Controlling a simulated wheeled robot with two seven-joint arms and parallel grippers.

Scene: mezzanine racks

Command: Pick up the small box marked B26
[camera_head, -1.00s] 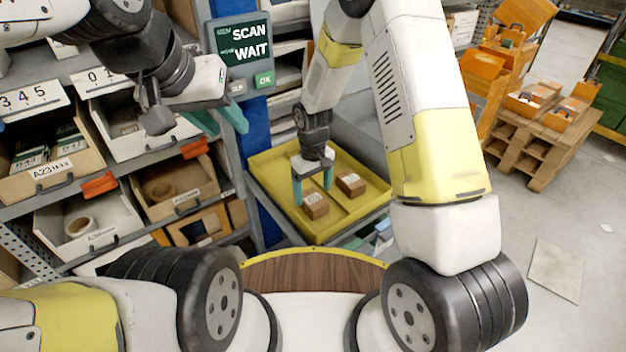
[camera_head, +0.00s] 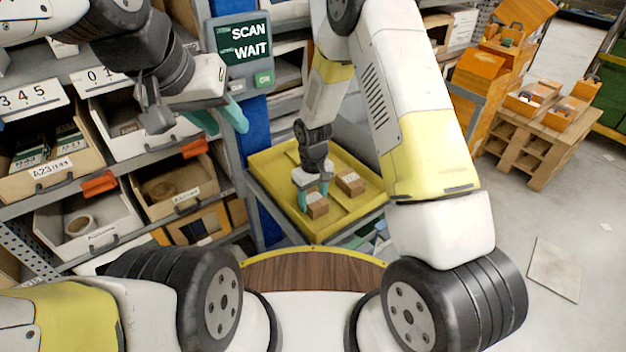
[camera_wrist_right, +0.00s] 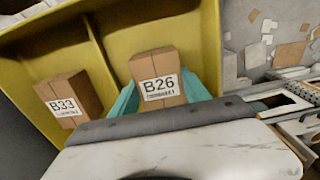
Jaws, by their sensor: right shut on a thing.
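The small brown box marked B26 (camera_wrist_right: 157,80) has its white label facing the right wrist camera. It also shows in the head view (camera_head: 317,206), in the yellow tray (camera_head: 345,217). My right gripper (camera_head: 314,200) has its teal fingers on both sides of this box and is shut on it. The box appears to be at the tray floor; I cannot tell if it is lifted. A second box, marked B33 (camera_wrist_right: 68,101), lies in the tray beside it, apart from the gripper; the head view shows it too (camera_head: 350,183). My left gripper (camera_head: 222,120) hangs before the shelves, its fingers apart and empty.
Shelves with open bins (camera_head: 85,220) stand at the left. A sign reading SCAN and WAIT (camera_head: 245,45) is on the blue post behind the tray. A wooden pallet stand with orange bins (camera_head: 540,120) is at the right. The floor at the right is mostly clear.

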